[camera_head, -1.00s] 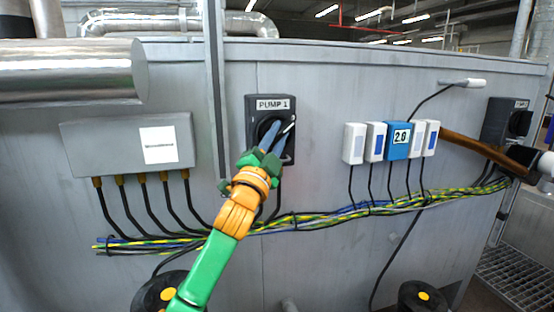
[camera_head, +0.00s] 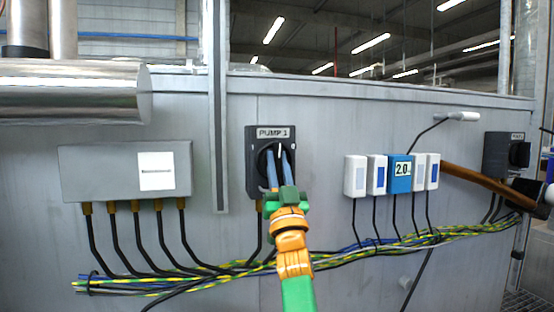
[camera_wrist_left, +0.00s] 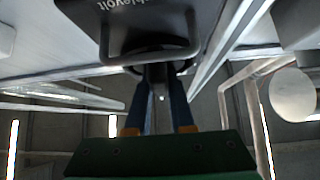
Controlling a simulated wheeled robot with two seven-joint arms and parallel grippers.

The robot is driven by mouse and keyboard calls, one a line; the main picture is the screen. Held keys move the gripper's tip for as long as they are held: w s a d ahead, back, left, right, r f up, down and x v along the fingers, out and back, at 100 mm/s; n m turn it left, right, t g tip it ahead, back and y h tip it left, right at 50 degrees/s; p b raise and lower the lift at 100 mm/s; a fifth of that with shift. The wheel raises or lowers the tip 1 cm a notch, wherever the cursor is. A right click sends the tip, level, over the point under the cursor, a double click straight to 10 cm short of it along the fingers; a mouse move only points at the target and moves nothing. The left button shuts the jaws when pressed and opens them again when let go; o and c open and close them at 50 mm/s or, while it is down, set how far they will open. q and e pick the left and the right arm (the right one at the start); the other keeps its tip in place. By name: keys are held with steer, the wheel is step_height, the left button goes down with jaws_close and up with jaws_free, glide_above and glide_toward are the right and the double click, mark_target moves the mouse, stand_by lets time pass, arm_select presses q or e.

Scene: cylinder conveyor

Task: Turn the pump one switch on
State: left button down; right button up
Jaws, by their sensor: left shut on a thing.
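The pump one switch is a dark grey box (camera_head: 253,165) labelled PUMP 1 on the grey wall panel, with a dark rotary knob (camera_head: 279,163) on its front. A white mark on the knob stands about upright. My left gripper (camera_head: 278,154), with blue fingers, is shut on the knob, one finger on each side, its arm coming up from below. The left wrist view shows the knob (camera_wrist_left: 156,76) between the fingers and the box (camera_wrist_left: 120,18) beyond. The fingers hide part of the knob. My right gripper is not in view.
A grey junction box (camera_head: 105,172) is to the left, and a metal post (camera_head: 217,120) runs between it and the switch. Several white and blue modules (camera_head: 400,173) and another dark switch box (camera_head: 495,155) are to the right. A cable bundle (camera_head: 200,275) runs below.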

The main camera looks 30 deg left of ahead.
mark_target(279, 172)
arm_select(q)
steer(key=shift+n+g+y+p, duration=0.4)
steer(key=shift+n+g+y, duration=0.1)
steer(key=shift+n, duration=0.5)
steer(key=c, duration=0.8)
jaws_free()
steer(key=shift+f, duration=0.1)
steer(key=shift+g+y, duration=0.3)
steer(key=shift+g, duration=0.1)
steer(key=b+v, duration=0.3)
steer(key=v, duration=0.1)
steer(key=shift+s+d+f+b, duration=0.1)
steer(key=shift+f+b, duration=0.25)
steer(key=shift+f, duration=0.05)
steer(key=shift+v, duration=1.15)
steer(key=shift+s+d+r, duration=0.1)
steer(key=shift+r, duration=0.1)
